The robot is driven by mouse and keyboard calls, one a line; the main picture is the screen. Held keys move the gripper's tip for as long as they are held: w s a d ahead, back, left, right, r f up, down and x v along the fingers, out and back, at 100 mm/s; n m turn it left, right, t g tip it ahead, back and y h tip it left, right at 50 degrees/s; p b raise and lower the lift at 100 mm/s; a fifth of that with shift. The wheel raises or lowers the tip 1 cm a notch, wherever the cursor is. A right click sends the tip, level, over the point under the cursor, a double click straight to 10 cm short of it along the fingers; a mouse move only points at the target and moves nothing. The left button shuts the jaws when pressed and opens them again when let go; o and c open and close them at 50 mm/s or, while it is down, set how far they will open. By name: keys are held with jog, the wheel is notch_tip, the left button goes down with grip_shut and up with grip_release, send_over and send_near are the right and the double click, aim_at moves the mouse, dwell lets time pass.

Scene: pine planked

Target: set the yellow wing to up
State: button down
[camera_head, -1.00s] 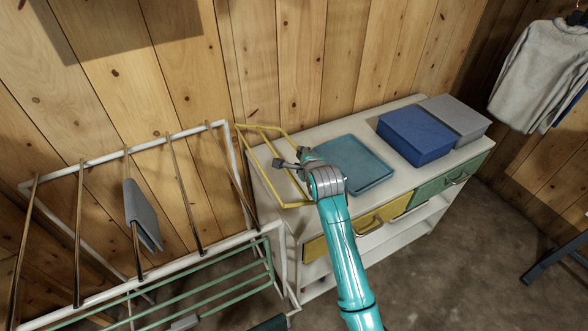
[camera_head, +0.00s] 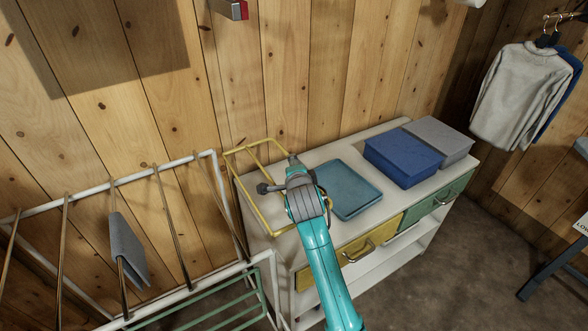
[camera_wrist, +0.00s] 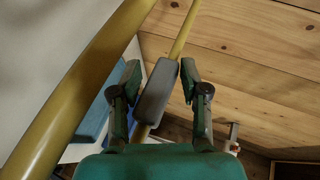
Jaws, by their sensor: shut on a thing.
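The yellow wing (camera_head: 244,198) is a frame of thin yellow bars at the right side of the white drying rack (camera_head: 185,163), beside and partly in front of the cabinet top. Its exact tilt is hard to judge. My gripper (camera_head: 278,173) is at the wing's right side in the head view. In the wrist view, my gripper's (camera_wrist: 158,85) two dark fingers stand on either side of a grey grip (camera_wrist: 157,92) on a yellow bar of the wing, shut on it. A thicker-looking yellow bar (camera_wrist: 75,85) crosses the left of that view. My arm hides part of the wing.
A white cabinet (camera_head: 395,128) bears a teal folded cloth (camera_head: 345,188), a blue box (camera_head: 403,160) and a grey box (camera_head: 440,140). A grey cloth (camera_head: 126,250) hangs on the rack. A green wing (camera_head: 215,310) is at the rack's lower front. Planked wall stands close behind.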

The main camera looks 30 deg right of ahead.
jog(key=shift+f, duration=0.1)
jog(key=c, duration=0.7)
grip_release()
jog(key=shift+o, duration=0.2)
jog(key=v, duration=1.2)
jog(key=shift+a, duration=0.1)
